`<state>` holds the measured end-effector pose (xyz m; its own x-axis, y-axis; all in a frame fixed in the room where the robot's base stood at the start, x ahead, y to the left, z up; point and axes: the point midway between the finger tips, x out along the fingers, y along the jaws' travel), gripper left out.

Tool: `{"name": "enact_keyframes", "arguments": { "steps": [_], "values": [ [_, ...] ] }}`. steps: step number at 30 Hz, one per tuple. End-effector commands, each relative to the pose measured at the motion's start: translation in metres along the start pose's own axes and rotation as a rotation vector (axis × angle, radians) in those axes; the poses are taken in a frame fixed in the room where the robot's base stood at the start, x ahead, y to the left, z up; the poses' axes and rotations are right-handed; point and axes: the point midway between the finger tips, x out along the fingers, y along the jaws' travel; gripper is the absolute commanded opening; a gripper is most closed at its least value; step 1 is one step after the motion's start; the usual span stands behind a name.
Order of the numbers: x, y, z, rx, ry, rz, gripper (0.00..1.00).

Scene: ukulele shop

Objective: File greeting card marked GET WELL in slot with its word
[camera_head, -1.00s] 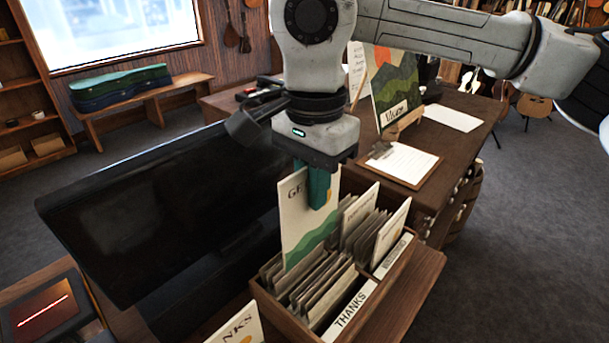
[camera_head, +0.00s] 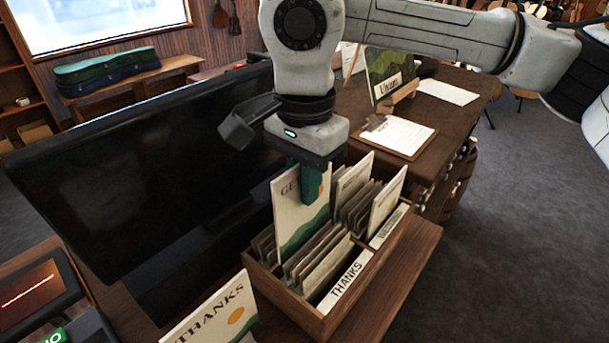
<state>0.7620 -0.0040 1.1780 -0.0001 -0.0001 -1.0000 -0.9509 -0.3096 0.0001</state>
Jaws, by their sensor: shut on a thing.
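My gripper (camera_head: 312,186) has teal fingers shut on the upper part of a cream card (camera_head: 292,212) with a green hill at its bottom. Only "GE" of the card's word shows; the finger hides the rest. The card is nearly upright over the wooden card box (camera_head: 318,326), at the left part of its rows. Its lower edge is close to or behind the filed cards; I cannot tell whether it is inside a slot. The front label reads THANKS (camera_head: 345,280). A second label (camera_head: 389,227) farther back is too small to read surely.
A THANKS card (camera_head: 215,312) stands in front of the box at lower left. A large dark monitor (camera_head: 130,170) stands close on the left. A clipboard (camera_head: 397,136) and a picture on an easel (camera_head: 388,75) are on the counter behind. Floor at right is clear.

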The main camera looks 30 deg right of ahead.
Motion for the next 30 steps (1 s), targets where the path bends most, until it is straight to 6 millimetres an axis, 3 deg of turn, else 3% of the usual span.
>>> {"name": "enact_keyframes", "arguments": {
  "steps": [30],
  "values": [
    [0.067, 0.000, -0.001, 0.001, 0.001, -0.001, 0.00]
  ]
}}
